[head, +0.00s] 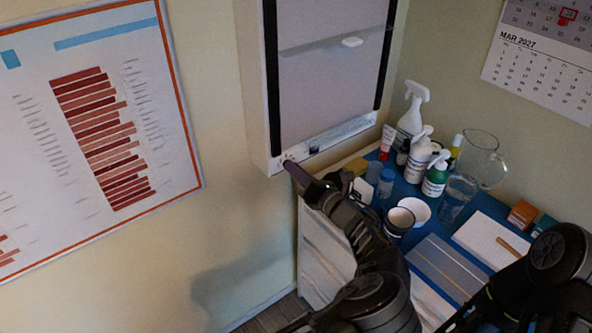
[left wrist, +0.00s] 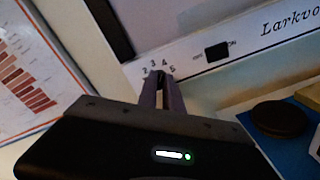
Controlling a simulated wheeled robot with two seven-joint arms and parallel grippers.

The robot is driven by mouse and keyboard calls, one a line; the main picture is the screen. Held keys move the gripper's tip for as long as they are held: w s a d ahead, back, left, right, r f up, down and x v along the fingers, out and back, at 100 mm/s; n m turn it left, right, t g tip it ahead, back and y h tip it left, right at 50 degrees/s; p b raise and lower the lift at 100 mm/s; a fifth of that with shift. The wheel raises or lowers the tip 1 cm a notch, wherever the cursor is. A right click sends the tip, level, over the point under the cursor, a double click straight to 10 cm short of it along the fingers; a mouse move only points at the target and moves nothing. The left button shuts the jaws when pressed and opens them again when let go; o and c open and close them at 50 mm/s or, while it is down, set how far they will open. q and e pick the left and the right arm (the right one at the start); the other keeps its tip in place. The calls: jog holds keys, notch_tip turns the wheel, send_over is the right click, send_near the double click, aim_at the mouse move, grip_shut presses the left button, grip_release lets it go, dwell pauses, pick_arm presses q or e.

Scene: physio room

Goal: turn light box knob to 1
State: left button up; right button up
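The light box (head: 330,75) hangs on the wall, with a white strip along its lower edge. In the left wrist view this strip (left wrist: 245,62) carries printed numerals, a dark switch and lettering. My left gripper (head: 288,163) reaches up to the strip's left end, where the numerals are. In the left wrist view its two fingers (left wrist: 161,76) are close together at the centre of the arc of numerals, with a small dark part between the tips. That part appears to be the knob, mostly hidden by the fingers, so its setting cannot be read. My right gripper is not seen.
Below the light box, a blue-topped table (head: 405,190) holds spray and pump bottles (head: 412,112), a glass jug (head: 481,158), bowls and papers. A framed chart (head: 100,130) hangs at left and a calendar (head: 540,65) at right. My right arm shows at lower right.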

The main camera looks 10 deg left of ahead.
pick_arm(q)
grip_shut()
dwell(0.4)
jog(key=n+b, duration=1.1)
jog(key=b, duration=0.1)
jog(key=n+b, duration=1.2)
jog(key=shift+s+a+f, duration=0.15)
jog(key=shift+s+f, duration=0.05)
dwell(0.4)
jog(key=o, duration=0.6)
grip_release()
jog(key=shift+c, duration=0.2)
